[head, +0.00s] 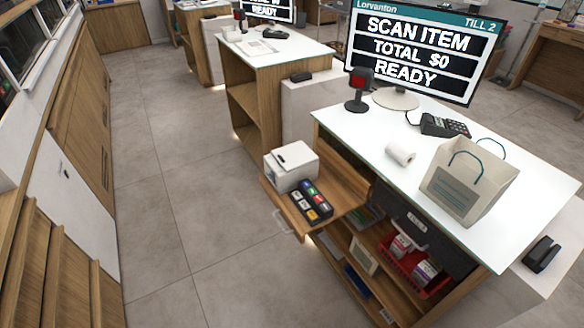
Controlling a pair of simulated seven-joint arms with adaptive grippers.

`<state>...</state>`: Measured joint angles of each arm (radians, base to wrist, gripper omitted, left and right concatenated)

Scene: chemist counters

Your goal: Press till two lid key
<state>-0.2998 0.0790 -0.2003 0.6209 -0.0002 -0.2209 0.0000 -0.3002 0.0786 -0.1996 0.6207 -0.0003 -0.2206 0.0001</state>
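The till two screen (412,50) stands at the back of the near counter and reads "SCAN ITEM TOTAL $0 READY" under a "TILL 2" header. A black key block (312,203) with several coloured keys, among them red, green, blue and yellow, lies on a low wooden side shelf (345,187). The key labels are too small to read, so I cannot tell which is the lid key. A dark drawer front (402,216) with a small white label sits under the counter top. Neither of my grippers is in view.
A white printer (291,166) stands behind the key block. The white counter top (352,130) holds a scanner (358,90), card terminal (444,126), paper roll (400,153) and paper bag (465,182). A red basket (412,268) sits below. The floor (190,200) to the left is clear.

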